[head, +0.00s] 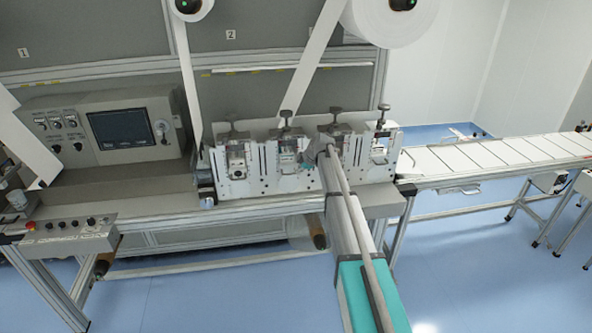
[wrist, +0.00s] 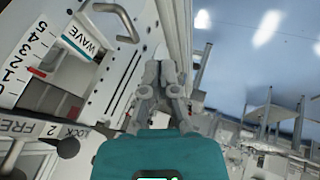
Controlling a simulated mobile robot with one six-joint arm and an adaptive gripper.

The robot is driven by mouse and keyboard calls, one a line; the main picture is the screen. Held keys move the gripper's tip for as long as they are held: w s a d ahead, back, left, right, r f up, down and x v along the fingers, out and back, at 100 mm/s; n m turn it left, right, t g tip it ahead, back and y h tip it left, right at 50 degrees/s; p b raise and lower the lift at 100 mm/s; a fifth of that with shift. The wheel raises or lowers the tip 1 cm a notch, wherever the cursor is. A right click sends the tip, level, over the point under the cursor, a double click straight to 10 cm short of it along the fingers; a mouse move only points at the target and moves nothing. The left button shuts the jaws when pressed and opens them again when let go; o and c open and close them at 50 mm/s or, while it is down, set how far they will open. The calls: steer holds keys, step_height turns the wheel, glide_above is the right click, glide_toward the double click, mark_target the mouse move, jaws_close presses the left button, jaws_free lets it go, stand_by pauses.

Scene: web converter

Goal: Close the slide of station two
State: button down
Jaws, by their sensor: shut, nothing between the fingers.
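In the wrist view, a plate marked FREE 2 LOCK (wrist: 50,130) carries a dark round-ended lever (wrist: 66,147), with the knob nearer the LOCK side. Behind it is station two's slide area, with a white numbered scale (wrist: 25,55), a red pointer by the low numbers and a teal WAVE label (wrist: 84,34). My gripper (wrist: 160,70) is shut and empty, right of these parts beside a white plate with holes. In the head view, my gripper (head: 318,154) is at the row of stations, partly hidden by my arm. Station two (head: 288,157) appears second from left.
Other stations stand close beside it, the first (head: 237,160) at left and the last (head: 380,150) at right. Webs run down from overhead rolls (head: 390,18). A control panel with screen (head: 122,128) is at left, a conveyor (head: 490,155) at right.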

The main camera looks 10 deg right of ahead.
steer(key=shift+p+v, duration=1.6)
steer(key=shift+v, duration=0.8)
steer(key=s+a+f+m+g+h+b, duration=0.1)
steer(key=s+f+m+b, duration=0.2)
steer(key=s, duration=1.1)
steer(key=s+a+f+m+g+h+b, duration=0.1)
steer(key=s+f+m, duration=0.4)
steer(key=s, duration=0.9)
steer(key=s+a+f+m+g+h+b, duration=0.2)
steer(key=s+m, duration=0.7)
steer(key=s, duration=0.5)
steer(key=f+g+b, duration=0.1)
steer(key=f+b, duration=0.1)
steer(key=shift+s+a+b, duration=0.3)
steer(key=shift+s+b, duration=0.05)
